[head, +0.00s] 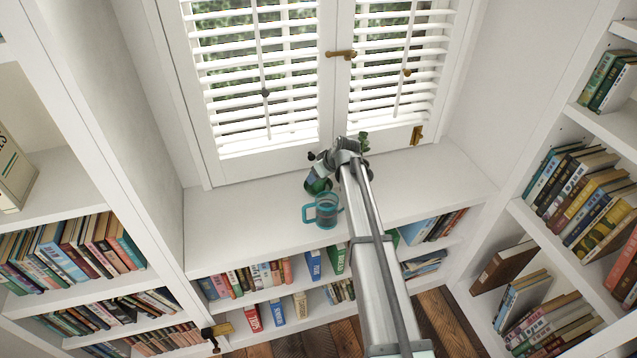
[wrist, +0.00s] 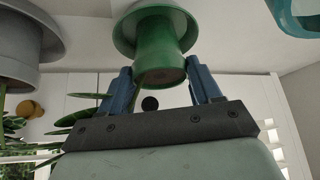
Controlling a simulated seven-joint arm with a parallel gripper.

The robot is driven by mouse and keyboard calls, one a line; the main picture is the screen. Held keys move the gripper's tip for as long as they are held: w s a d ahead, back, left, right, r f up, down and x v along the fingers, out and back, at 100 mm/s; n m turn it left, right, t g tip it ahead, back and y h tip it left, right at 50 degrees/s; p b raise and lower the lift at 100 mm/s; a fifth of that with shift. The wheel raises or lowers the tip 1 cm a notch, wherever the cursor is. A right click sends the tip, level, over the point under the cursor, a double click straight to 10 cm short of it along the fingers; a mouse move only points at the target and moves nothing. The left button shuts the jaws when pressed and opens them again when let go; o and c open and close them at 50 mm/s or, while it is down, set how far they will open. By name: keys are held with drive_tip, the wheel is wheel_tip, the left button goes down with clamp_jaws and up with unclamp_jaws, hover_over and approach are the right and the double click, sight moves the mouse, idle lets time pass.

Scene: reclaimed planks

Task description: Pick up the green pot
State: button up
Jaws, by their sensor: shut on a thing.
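The green pot (wrist: 160,40) has a wide rim and a narrower body. In the wrist view it sits between the two blue fingers of my gripper (wrist: 162,74), which is shut on it. In the head view the green pot (head: 317,185) shows at the end of my arm, above or on the white window ledge, just behind a teal mug. My gripper (head: 319,168) partly covers it there. I cannot tell whether the pot touches the ledge.
The teal mug (head: 322,212) stands close in front of the pot on the white ledge (head: 250,225). A grey pot (wrist: 28,48) with a plant (wrist: 75,125) is at the left in the wrist view. Shuttered windows (head: 265,80) stand behind; bookshelves flank both sides. The ledge's left part is clear.

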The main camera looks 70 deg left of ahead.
drive_tip(key=shift+r, duration=0.1)
drive_tip(key=shift+c, duration=0.4)
wheel_tip(320, 180, up, 13)
idle(0.8)
drive_tip(key=shift+s, duration=0.1)
drive_tip(key=f+m, duration=0.1)
drive_tip(key=f, duration=0.2)
drive_tip(key=f+m+t, duration=0.1)
drive_tip(key=f, duration=0.2)
drive_tip(key=f+m, duration=0.1)
drive_tip(key=f, duration=0.2)
drive_tip(key=shift+s+d+f+t, duration=0.25)
drive_tip(key=shift+s+f+t, duration=0.1)
drive_tip(key=shift+f+t, duration=0.05)
drive_tip(key=shift+w+a+r+m+t, duration=0.1)
drive_tip(key=shift+w+a+m+t, duration=0.1)
drive_tip(key=shift+m, duration=0.3)
drive_tip(key=shift+w+a+r+m+t, duration=0.1)
drive_tip(key=shift+m+t, duration=0.1)
drive_tip(key=shift+m, duration=0.3)
drive_tip(key=shift+f, duration=0.2)
